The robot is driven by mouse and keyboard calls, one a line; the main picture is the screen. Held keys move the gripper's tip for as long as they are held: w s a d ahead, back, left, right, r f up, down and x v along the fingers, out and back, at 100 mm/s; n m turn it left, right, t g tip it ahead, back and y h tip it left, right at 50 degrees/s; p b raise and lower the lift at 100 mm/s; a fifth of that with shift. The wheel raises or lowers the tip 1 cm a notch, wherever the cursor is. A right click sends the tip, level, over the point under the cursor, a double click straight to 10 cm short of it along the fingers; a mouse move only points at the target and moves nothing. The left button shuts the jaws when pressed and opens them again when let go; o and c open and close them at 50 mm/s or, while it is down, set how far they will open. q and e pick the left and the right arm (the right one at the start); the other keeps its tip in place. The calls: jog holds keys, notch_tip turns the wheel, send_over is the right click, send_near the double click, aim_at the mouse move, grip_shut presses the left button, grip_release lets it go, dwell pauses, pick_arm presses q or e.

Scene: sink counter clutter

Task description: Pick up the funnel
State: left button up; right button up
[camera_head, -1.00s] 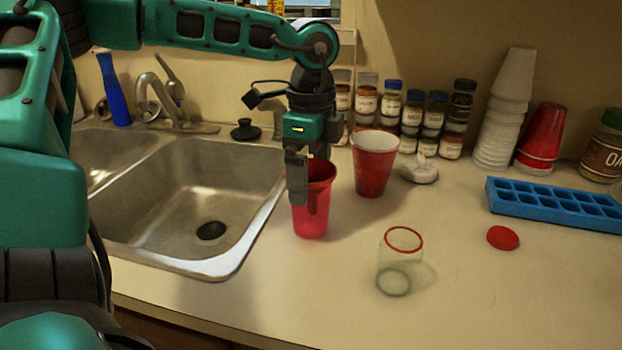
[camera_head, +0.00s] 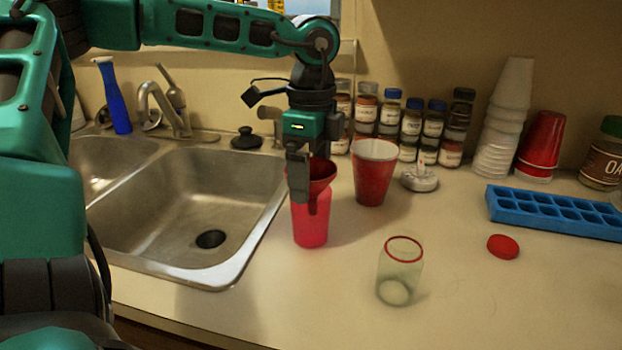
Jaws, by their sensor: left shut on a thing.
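The red funnel (camera_head: 322,172) is at the sink's right edge, its wide mouth up. My left gripper (camera_head: 299,190) points down and is shut on the funnel's near left side. Its finger hides part of the funnel. A bright red container (camera_head: 311,228) stands upright on the counter just below. The funnel's lower part overlaps its top, and I cannot tell whether the spout is still inside. My right gripper is not in view.
A red cup (camera_head: 374,178) stands close to the right. A clear jar with a red rim (camera_head: 400,272) and a red lid (camera_head: 503,246) are nearer. A blue ice tray (camera_head: 550,212) lies at right. Spice jars (camera_head: 412,120) line the wall. The sink (camera_head: 180,215) is at left.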

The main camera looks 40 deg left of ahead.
pick_arm(q)
notch_tip(320, 180, up, 26)
jog(key=p, duration=0.8)
jog(key=shift+f, duration=0.15)
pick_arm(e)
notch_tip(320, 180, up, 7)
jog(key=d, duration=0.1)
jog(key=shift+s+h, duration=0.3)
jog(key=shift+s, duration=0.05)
pick_arm(q)
jog(key=shift+s+f, duration=0.1)
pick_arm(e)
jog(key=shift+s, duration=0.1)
